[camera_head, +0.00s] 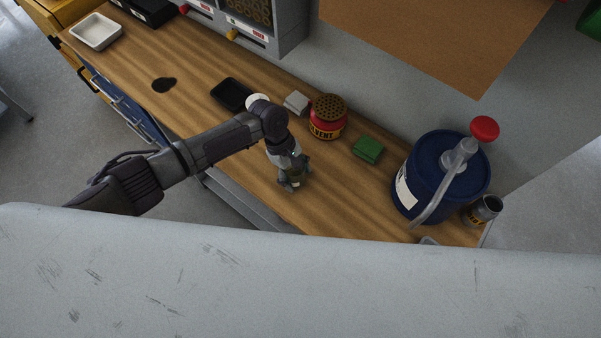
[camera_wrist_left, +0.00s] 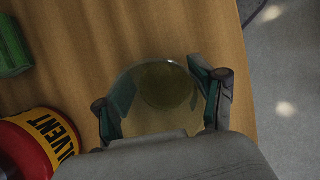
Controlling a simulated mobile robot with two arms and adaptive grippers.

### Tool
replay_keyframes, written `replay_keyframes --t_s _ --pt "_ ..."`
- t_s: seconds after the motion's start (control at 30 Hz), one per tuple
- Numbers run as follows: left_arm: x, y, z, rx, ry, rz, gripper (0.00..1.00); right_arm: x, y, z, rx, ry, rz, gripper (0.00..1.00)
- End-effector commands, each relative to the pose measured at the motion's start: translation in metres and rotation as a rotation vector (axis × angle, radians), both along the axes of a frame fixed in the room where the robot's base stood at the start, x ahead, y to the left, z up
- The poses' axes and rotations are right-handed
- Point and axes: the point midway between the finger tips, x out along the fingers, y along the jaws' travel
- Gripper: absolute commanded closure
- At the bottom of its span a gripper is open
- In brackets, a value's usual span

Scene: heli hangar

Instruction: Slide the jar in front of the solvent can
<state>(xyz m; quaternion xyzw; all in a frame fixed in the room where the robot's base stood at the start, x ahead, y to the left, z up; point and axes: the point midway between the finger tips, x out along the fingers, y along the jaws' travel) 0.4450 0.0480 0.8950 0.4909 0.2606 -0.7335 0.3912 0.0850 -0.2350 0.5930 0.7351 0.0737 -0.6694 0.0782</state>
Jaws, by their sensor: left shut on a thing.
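The jar (camera_wrist_left: 165,88) is see-through with a dark olive content. It stands on the wooden bench between the two fingers of my left gripper (camera_wrist_left: 163,100), which is shut on it. In the head view my left gripper (camera_head: 292,180) is low over the bench, and the jar is mostly hidden by it. The solvent can (camera_head: 328,118) is red with a yellow label and a dark perforated top. It stands apart from the jar, farther back and a little right; the left wrist view shows it at lower left (camera_wrist_left: 40,142). My right gripper is not in view.
A green block (camera_head: 368,149) lies right of the can, and a grey block (camera_head: 296,102) lies left of it. A blue drum (camera_head: 440,170) with a pump stands at the right end. A black tray (camera_head: 231,94) lies left. The bench's front edge is close to the jar.

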Motion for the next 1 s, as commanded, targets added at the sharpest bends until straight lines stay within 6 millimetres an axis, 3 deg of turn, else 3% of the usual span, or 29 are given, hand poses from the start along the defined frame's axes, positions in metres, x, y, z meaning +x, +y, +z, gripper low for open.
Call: replay_keyframes --t_s 0.33,0.37,0.53,1.0 --pt "-0.002 0.005 -0.005 0.010 0.004 0.003 0.77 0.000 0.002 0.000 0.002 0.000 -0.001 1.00" --pt "-0.002 0.005 -0.005 0.011 0.004 0.002 0.30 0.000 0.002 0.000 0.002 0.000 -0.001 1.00" --pt "-0.002 0.004 -0.004 0.007 0.004 0.002 0.02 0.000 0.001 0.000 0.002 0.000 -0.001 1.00" --pt "0.003 0.005 0.009 0.001 -0.001 0.001 0.01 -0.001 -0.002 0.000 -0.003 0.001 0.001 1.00"
